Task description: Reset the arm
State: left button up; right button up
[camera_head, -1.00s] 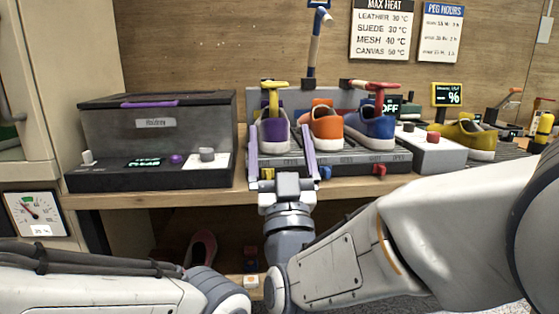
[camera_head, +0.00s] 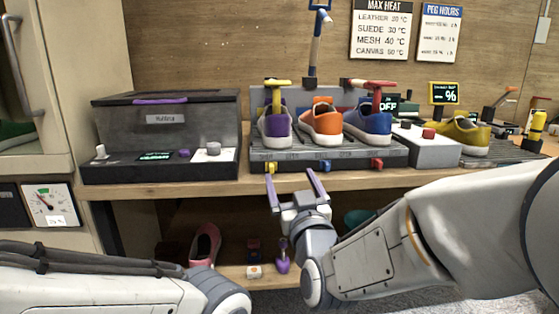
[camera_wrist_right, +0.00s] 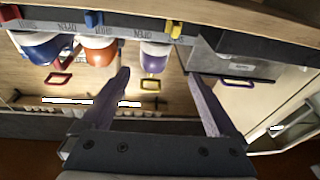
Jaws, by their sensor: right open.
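My right gripper (camera_head: 291,184) is open and empty, its two purple-grey fingers pointing up just in front of the shelf edge, below the shoe rack (camera_head: 325,157). In the right wrist view the open fingers (camera_wrist_right: 155,88) have nothing between them. A purple shoe (camera_head: 275,130), an orange shoe (camera_head: 321,122) and a blue shoe (camera_head: 368,124) stand on the rack above the gripper. The same purple shoe shows in the right wrist view (camera_wrist_right: 155,60). My left arm shows at lower left; its gripper is out of frame.
A dark lidded box (camera_head: 165,135) stands left of the rack. A white control box (camera_head: 432,147) and a yellow shoe (camera_head: 463,137) are to the right. A pink shoe (camera_head: 205,246) and a small purple object (camera_head: 283,263) sit on the lower shelf. The wooden shelf edge (camera_head: 180,188) lies close to the gripper.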

jog(key=s+d+f+g+h, duration=0.1)
jog(key=d+f+g, duration=0.3)
jog(key=f, duration=0.4)
jog(key=s+d+f+g+h, duration=0.1)
jog(key=d+f+g, duration=0.25)
jog(key=f, duration=0.55)
jog(key=s+d+f+m+g+h, duration=0.1)
jog(key=s+d+f+m+g, duration=0.1)
jog(key=s+d+f+g, duration=0.4)
jog(key=s+d+f+m+g+h, duration=0.1)
jog(key=s+d+f+g, duration=0.3)
jog(key=s, duration=0.4)
jog(key=s+a+r+n+g+y, duration=0.1)
jog(key=s+a+r+n, duration=0.25)
jog(key=s+a, duration=0.4)
jog(key=s+a+r+n+g, duration=0.1)
jog(key=s+a+r+n, duration=0.25)
jog(key=s+a, duration=0.4)
notch_tip(320, 180, up, 34)
jog(key=w+p, duration=0.1)
jog(key=p, duration=3.4)
jog(key=shift+p, duration=0.35)
